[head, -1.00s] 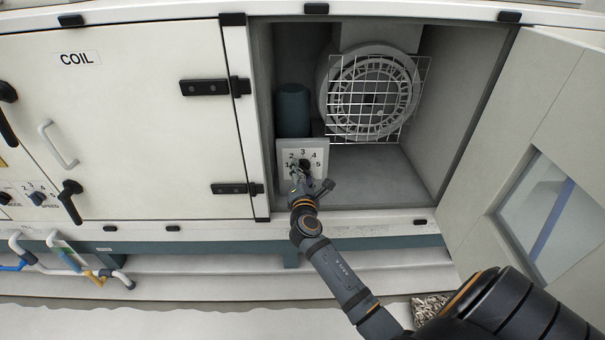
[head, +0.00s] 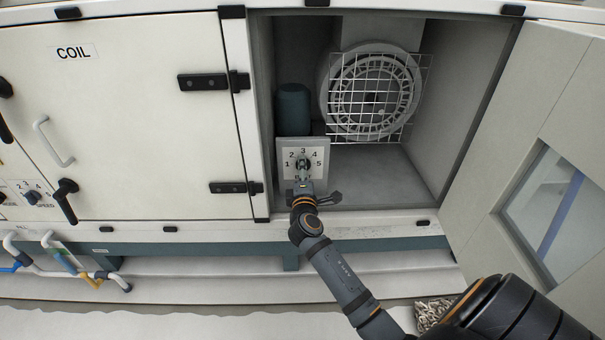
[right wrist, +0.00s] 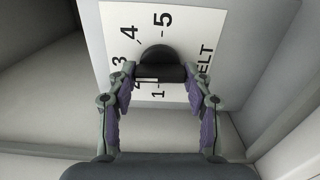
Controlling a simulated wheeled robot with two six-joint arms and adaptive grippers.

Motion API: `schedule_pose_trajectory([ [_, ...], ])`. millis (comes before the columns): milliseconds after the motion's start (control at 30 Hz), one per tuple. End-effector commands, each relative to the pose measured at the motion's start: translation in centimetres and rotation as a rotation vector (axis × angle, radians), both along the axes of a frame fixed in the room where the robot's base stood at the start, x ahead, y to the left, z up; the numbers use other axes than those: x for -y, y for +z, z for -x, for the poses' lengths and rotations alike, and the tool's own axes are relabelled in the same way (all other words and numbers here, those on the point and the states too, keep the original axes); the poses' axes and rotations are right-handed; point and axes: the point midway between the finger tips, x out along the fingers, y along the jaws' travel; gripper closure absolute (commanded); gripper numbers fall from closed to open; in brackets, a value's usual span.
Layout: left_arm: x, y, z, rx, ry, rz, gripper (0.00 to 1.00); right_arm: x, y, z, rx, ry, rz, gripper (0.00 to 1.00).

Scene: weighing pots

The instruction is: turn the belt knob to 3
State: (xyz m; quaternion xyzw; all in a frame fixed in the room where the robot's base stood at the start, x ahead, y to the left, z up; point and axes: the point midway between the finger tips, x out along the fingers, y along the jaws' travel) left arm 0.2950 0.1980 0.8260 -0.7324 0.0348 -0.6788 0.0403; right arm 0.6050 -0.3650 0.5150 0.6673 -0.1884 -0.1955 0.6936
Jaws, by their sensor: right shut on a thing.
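The belt knob (right wrist: 158,60) is a black round knob with a raised bar, on a white plate (right wrist: 225,25) marked 1 to 5 and BELT. In the right wrist view its bar runs roughly left to right, with the 3 off to its left; the pointer mark cannot be made out. My right gripper (right wrist: 161,73) is shut on the knob, one finger at each side. In the head view my right gripper (head: 303,172) covers most of the knob, below the 3 on the dial plate (head: 321,148). My left gripper is not in view.
The plate stands at the front left of an open cabinet bay. Behind it are a dark teal cylinder (head: 293,108) and a fan (head: 368,90) behind a wire guard. A closed COIL door (head: 120,130) is at left; an open door (head: 535,130) is at right.

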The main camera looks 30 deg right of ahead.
Motion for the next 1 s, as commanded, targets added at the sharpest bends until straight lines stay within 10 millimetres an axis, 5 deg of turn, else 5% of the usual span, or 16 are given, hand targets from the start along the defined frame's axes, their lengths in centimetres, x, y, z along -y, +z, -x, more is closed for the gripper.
schedule_pose_trajectory([
  [567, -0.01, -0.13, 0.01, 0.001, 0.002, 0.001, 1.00, 0.00, -0.10, 0.02, 0.019, 0.000, -0.034, 0.81],
  [600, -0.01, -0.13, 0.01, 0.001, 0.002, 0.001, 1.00, 0.00, -0.10, 0.02, 0.019, 0.000, -0.034, 0.48],
  [700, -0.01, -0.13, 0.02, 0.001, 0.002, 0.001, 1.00, 0.00, -0.10, 0.02, 0.019, 0.000, -0.034, 0.34],
  [767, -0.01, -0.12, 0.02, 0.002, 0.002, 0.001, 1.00, 0.00, -0.08, 0.02, 0.019, 0.000, -0.034, 0.26],
  [1000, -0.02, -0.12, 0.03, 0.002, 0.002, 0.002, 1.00, 0.00, -0.04, 0.01, 0.020, 0.000, -0.034, 0.26],
])
